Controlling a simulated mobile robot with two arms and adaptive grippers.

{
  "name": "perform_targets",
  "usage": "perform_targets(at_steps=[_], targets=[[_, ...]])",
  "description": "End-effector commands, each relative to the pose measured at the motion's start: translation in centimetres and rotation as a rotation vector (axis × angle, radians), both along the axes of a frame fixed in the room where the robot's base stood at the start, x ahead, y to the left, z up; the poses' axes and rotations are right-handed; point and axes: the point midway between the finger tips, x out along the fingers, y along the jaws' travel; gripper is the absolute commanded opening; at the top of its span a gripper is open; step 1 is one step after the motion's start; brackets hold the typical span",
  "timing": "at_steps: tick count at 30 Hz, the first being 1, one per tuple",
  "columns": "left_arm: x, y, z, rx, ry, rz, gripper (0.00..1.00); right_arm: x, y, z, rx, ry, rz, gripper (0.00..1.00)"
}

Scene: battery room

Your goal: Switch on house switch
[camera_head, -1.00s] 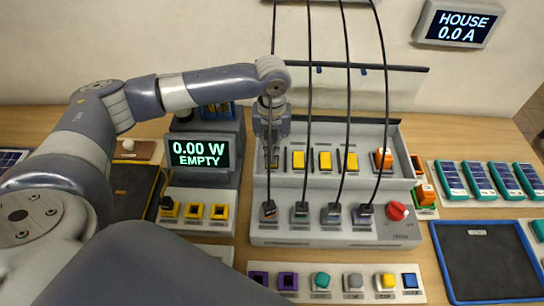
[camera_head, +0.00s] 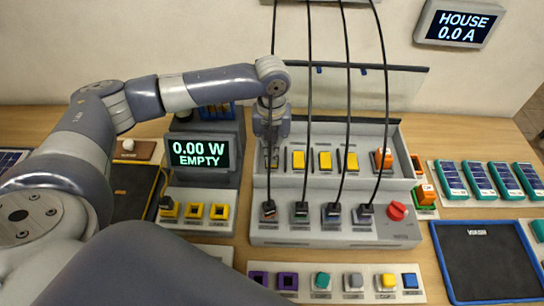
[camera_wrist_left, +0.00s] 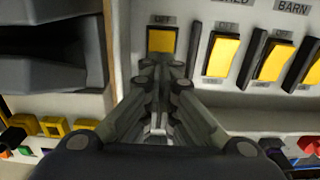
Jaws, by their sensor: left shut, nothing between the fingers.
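A row of yellow rocker switches sits on the sloped face of a grey panel (camera_head: 335,234). The leftmost yellow switch (camera_wrist_left: 161,40) is straight ahead of my left gripper (camera_wrist_left: 163,72) in the left wrist view, with its name label not readable. My left gripper is shut and empty, its tips close below that switch; I cannot tell whether they touch it. In the head view my left gripper (camera_head: 271,150) largely covers this switch. The wall display marked HOUSE (camera_head: 459,25) reads 0.0 A. My right gripper is not in view.
More yellow switches (camera_head: 325,160) and an orange one (camera_head: 383,159) stand to the right. Black cables hang in front, plugged into the panel's lower ledge. A raised clear cover (camera_head: 365,88) is behind. A red knob (camera_head: 397,210) is at right. A display (camera_head: 199,153) reads 0.00 W EMPTY.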

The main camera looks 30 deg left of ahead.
Motion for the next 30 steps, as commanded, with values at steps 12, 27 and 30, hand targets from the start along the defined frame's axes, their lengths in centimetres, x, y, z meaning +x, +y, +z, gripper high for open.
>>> perform_targets(at_steps=[12, 27, 30], targets=[[0.0, 0.0, -0.7, 0.000, 0.001, 0.000, 0.00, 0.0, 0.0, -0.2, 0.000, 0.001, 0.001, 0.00], [0.0, 0.0, -1.4, 0.000, 0.000, 0.000, 0.00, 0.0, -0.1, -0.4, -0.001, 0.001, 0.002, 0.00], [0.0, 0.0, -1.6, 0.000, 0.000, 0.000, 0.00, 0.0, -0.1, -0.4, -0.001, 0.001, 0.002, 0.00]])
